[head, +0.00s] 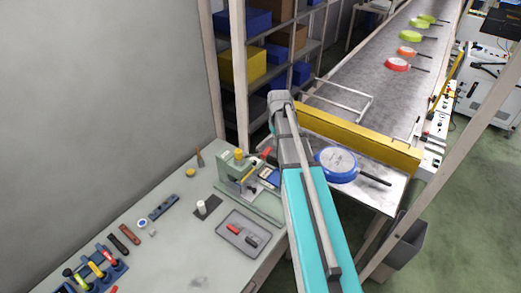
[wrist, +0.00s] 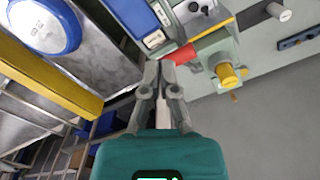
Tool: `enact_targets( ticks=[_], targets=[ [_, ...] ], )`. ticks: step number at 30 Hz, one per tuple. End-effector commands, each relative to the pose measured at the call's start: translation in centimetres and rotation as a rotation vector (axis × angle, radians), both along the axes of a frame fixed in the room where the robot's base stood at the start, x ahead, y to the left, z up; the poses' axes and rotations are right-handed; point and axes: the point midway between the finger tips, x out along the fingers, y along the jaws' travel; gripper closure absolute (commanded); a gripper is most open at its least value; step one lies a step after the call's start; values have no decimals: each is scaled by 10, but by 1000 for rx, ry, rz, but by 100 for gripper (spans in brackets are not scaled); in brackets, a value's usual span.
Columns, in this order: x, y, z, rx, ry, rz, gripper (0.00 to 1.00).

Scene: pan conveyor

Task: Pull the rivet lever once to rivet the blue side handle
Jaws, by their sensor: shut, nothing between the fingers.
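The green rivet press (head: 238,172) stands on the bench with a yellow cap (head: 238,153). A red grip (head: 266,152), apparently that of the rivet lever, sticks out beside it; it also shows in the wrist view (wrist: 181,55). My gripper (wrist: 164,72) is shut and empty, its fingertips just beside the red grip; I cannot tell whether they touch it. In the head view my arm hides most of the gripper. The blue pan (head: 336,162) lies on the conveyor end with its dark long handle pointing right. I cannot make out a blue side handle.
A yellow rail (head: 358,136) crosses the conveyor (head: 345,97) behind the pan. A blue box with labels (wrist: 131,20) sits close to my fingers. A grey tray (head: 228,241) with handles and several tools lie on the bench (head: 185,262). Shelves stand behind.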

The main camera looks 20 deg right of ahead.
Motion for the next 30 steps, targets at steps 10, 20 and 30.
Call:
enact_targets(
  ticks=[10, 20, 30],
  targets=[
    [-2, -1, 24, 0, 0, 0, 100],
    [-2, -1, 23, 0, 0, 0, 100],
    [-11, 12, 10, 0, 0, -2, 100]
  ],
)
